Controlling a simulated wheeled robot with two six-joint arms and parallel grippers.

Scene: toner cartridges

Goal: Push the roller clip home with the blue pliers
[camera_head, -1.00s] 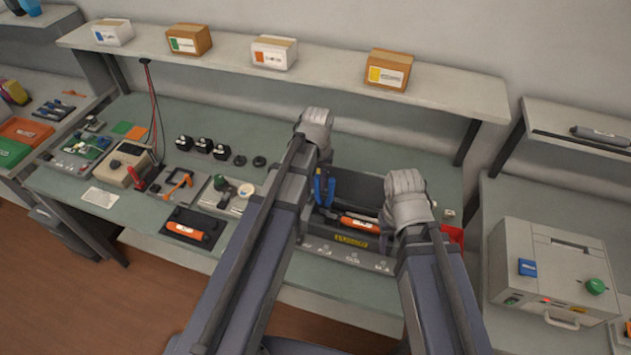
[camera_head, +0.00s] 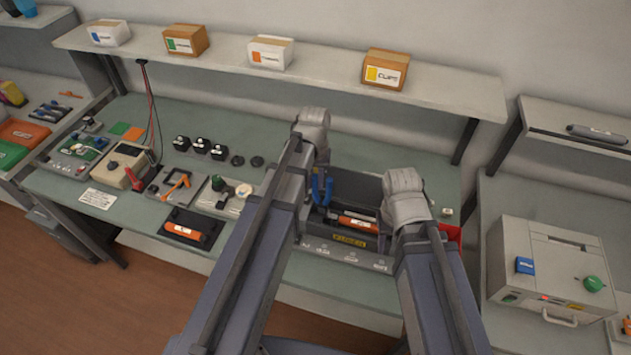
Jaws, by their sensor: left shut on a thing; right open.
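The blue pliers (camera_head: 321,188) show in the head view at the left end of a dark open unit (camera_head: 349,184) with a yellow label (camera_head: 348,241). My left gripper (camera_head: 318,165) is shut on the pliers; its fingertips are mostly hidden by its own hand and arm. An orange roller piece (camera_head: 358,222) lies inside the unit, to the right of the pliers. I cannot make out the roller clip or whether the pliers touch it. My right gripper (camera_head: 403,212) is over the unit's right end, open; its fingertips are hidden from this view.
A dark tray (camera_head: 190,228) with an orange cartridge, small tool trays and a beige meter (camera_head: 124,165) stand left on the green bench (camera_head: 140,228). A red object (camera_head: 451,233) sits right of the unit. A grey printer (camera_head: 553,270) stands further right. Boxes line the shelf above.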

